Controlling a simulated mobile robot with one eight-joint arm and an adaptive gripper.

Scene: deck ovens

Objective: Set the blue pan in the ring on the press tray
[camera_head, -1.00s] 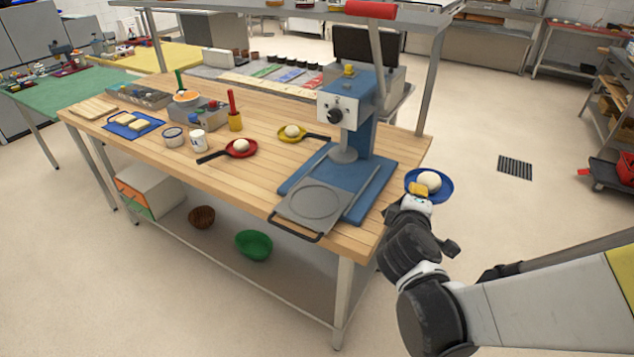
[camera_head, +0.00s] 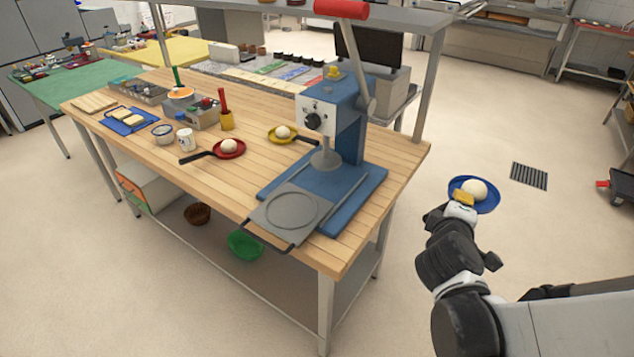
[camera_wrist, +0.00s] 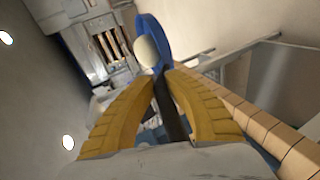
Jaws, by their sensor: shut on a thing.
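The blue pan (camera_head: 487,203) holds a pale dough ball (camera_head: 474,189) and is up in the air to the right of the bench. My gripper (camera_head: 464,200) is shut on the pan's handle. In the wrist view the yellow fingers of my gripper (camera_wrist: 168,85) close around the dark handle, with the blue pan (camera_wrist: 146,22) and dough beyond. The press (camera_head: 335,115) stands on the bench's right end with its red lever up. Its grey press tray (camera_head: 258,224) is pulled out at the front, and the round ring (camera_head: 291,227) on it is empty.
A red pan (camera_head: 229,154) and a yellow pan (camera_head: 283,139), each with dough, lie on the wooden bench (camera_head: 217,187) left of the press. A metal post (camera_head: 428,80) rises behind the bench's right end.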

